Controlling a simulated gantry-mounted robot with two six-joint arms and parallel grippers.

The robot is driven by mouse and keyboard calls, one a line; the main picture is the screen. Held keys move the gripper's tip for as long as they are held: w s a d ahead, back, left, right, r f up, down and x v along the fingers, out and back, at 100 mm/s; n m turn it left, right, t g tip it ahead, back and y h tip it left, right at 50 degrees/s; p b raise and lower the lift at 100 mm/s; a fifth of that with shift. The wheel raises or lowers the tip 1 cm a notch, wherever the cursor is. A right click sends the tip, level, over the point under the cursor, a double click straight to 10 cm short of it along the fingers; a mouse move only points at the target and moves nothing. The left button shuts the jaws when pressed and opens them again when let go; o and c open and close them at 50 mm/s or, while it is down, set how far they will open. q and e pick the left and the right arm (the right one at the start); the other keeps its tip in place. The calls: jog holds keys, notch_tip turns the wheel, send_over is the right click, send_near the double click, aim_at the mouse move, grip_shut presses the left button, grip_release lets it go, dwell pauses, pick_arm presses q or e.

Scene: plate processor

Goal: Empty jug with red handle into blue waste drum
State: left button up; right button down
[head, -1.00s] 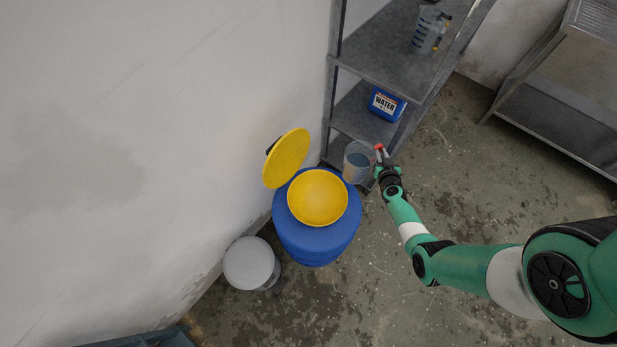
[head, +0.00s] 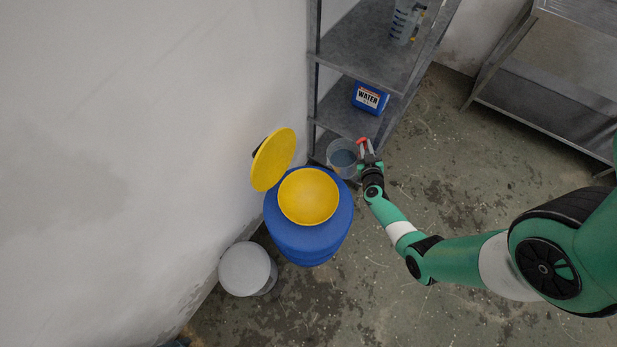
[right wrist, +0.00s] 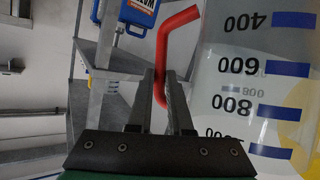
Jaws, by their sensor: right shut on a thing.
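The jug (head: 342,158) is clear with a red handle (head: 363,146) and holds a dark liquid. My right gripper (head: 368,161) is shut on the red handle and holds the jug in the air beside the drum's upper right side. In the right wrist view the red handle (right wrist: 166,50) passes between the fingers, and the jug's wall with its blue marks (right wrist: 255,90) fills the right side. The blue waste drum (head: 305,240) stands by the wall with a yellow funnel (head: 308,196) on top, its yellow lid (head: 273,160) swung open. My left gripper is not in view.
A grey bin (head: 247,269) stands left of the drum. A steel table (head: 560,60) is at upper right. Floor right of the drum is clear.

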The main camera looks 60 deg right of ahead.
aim_at(354, 146)
jog(key=w+a+n+h+b, duration=0.1)
jog(key=b, duration=0.1)
jog(key=w+a+r+n+h+b, duration=0.1)
jog(key=a+b, duration=0.1)
jog(key=shift+a, duration=0.1)
jog(key=shift+w+a+r+n+h+b, duration=0.15)
jog(key=shift+w+a+n+h+b, duration=0.1)
jog(key=shift+a+n+b, duration=0.2)
jog(key=shift+w+a+r+n+h+b, duration=0.15)
jog(key=shift+a+n+h+b, duration=0.15)
jog(key=shift+b, duration=0.25)
jog(key=shift+w+a+r+n+t+h+b, duration=0.1)
jog(key=shift+w+a+n+t+h+b, duration=0.15)
jog(key=shift+b, duration=0.3)
jog(key=shift+w+a+r+n+t+h+b, duration=0.1)
jog(key=shift+a+n+b, duration=0.25)
jog(key=shift+b, duration=0.2)
jog(key=shift+w+a+f+n+t+h+b, duration=0.25)
jog(key=shift+a+f+n+h+b, duration=0.3)
jog(key=shift+b, duration=1.5)
jog(key=shift+a+r+n, duration=0.1)
jog(key=shift+r+n, duration=0.15)
jog(key=shift+n, duration=0.05)
jog(key=shift+w+a+n+t+h+b, duration=0.35)
jog(key=shift+w+a+n+t+b, duration=0.05)
jog(key=shift+a+n, duration=0.3)
jog(key=shift+w+a+n+t+b, duration=0.5)
jog(key=shift+a+n+t+b, duration=0.25)
jog(key=shift+n, duration=0.25)
